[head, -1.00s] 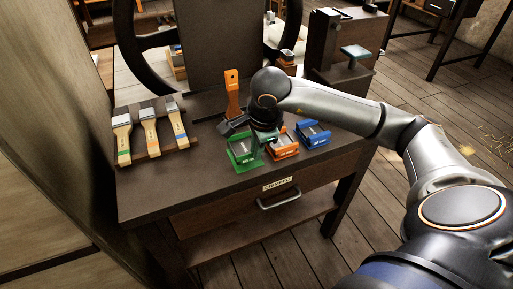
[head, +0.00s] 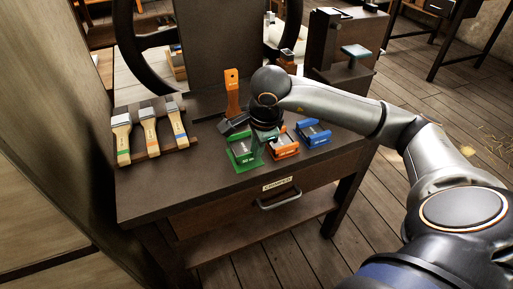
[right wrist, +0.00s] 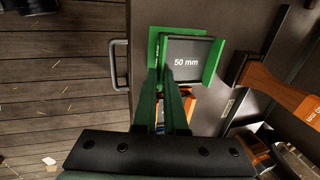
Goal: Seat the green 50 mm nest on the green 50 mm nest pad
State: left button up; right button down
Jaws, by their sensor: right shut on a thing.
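The green 50 mm nest (head: 243,150) is at the front of the bench, left of the orange and blue ones. In the right wrist view the nest (right wrist: 212,62) shows green side walls and a dark face marked "50 mm". My right gripper (head: 264,143) is at the nest's right side in the head view. In the right wrist view its fingers (right wrist: 170,78) are shut on a wall of the nest. Green edging (right wrist: 154,45) shows beside and behind the nest, apparently the green pad. I cannot tell whether the nest sits flat on it. My left gripper is not in view.
An orange nest (head: 284,147) stands close to the right of my gripper, with a blue one (head: 314,134) beyond. An orange upright piece (head: 232,92) stands behind. Several brushes (head: 148,132) lie on a rack at left. The bench front-left (head: 170,188) is clear.

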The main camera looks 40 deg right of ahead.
jog(key=shift+f+b, duration=0.95)
jog(key=shift+f, duration=0.05)
dwell(0.4)
jog(key=c, duration=0.9)
grip_release()
jog(key=d+p+v, duration=0.1)
jog(key=p+v, duration=0.1)
jog(key=v, duration=1)
jog(key=shift+a+r, duration=0.3)
jog(key=shift+a, duration=0.2)
jog(key=shift+s, duration=0.15)
